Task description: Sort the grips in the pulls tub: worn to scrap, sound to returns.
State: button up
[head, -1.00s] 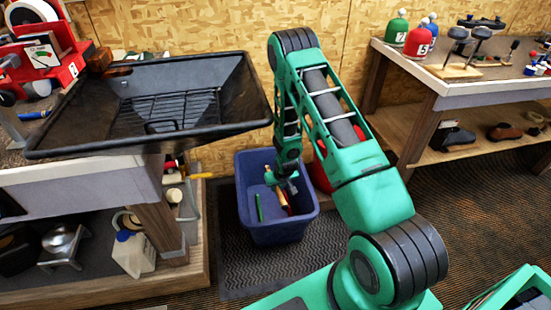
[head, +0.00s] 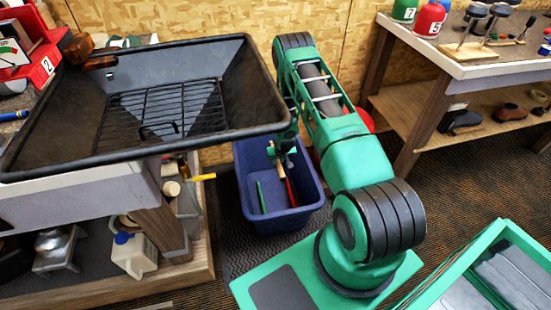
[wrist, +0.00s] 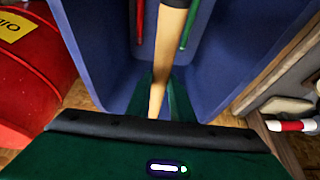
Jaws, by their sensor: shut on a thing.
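A blue tub (head: 262,214) stands on the floor; no label on it is readable. A green grip (head: 261,197) and a red grip (head: 290,192) lie inside; both also show in the wrist view, the red one (wrist: 164,32) left of the green one (wrist: 188,22). My gripper (head: 282,149) is at the tub's far part, partly hidden by my arm. In the wrist view my gripper (wrist: 161,100) is shut on a tan grip (wrist: 160,75), which extends over the tub. I cannot tell the wear on any grip.
A red container (wrist: 30,65) with a yellow label stands beside the tub. A large black tray (head: 60,148) overhangs the left bench, close to the tub. Another bench (head: 490,70) stands at the right. Open floor (head: 440,170) lies between my base and that bench.

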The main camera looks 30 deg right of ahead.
notch_tip(320, 180, down, 15)
jog(key=shift+r, duration=0.15)
dwell(0.7)
jog(key=shift+d, duration=0.1)
jog(key=o, duration=1.1)
jog(key=shift+c, duration=0.2)
jog(key=v, duration=1)
jog(key=shift+s+r, duration=0.2)
jog(key=shift+r, duration=0.1)
